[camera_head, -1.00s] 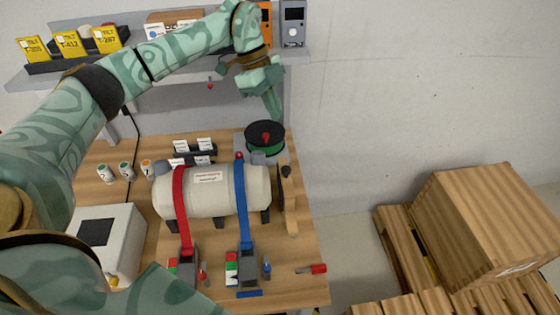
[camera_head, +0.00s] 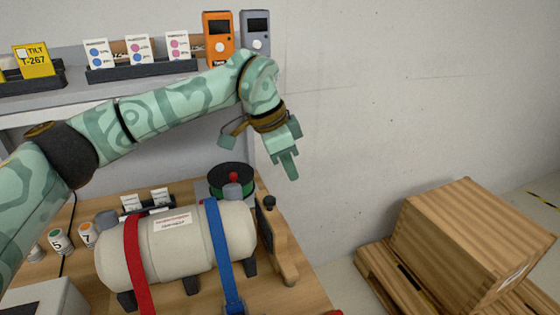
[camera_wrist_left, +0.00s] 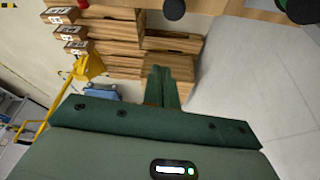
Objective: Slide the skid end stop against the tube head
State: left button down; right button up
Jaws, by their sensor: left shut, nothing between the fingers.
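The cream tube (camera_head: 190,250) lies across the wooden bench, with a red strap (camera_head: 137,260) and a blue strap (camera_head: 217,250) over it. The skid end stop (camera_head: 280,243) is a wooden piece with a black knob, standing just right of the tube's right head. I cannot tell for sure whether they touch. My left gripper (camera_head: 289,166) is shut and empty, in the air above the end stop and slightly to its right. Its closed fingers also show in the left wrist view (camera_wrist_left: 161,86). My right gripper is not in view.
A green-black spool (camera_head: 230,178) stands behind the tube's right end. A shelf with an orange device (camera_head: 219,38) and a grey device (camera_head: 255,33) is on the wall behind. A wooden crate (camera_head: 470,235) on pallets stands on the floor at right.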

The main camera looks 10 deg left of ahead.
aim_at(268, 201)
pick_arm(q)
jog(key=f, duration=0.1)
jog(key=a+f, duration=0.1)
jog(key=f, duration=0.1)
jog(key=s+a+f+b, duration=0.1)
jog(key=f, duration=0.1)
jog(key=shift+f, duration=0.25)
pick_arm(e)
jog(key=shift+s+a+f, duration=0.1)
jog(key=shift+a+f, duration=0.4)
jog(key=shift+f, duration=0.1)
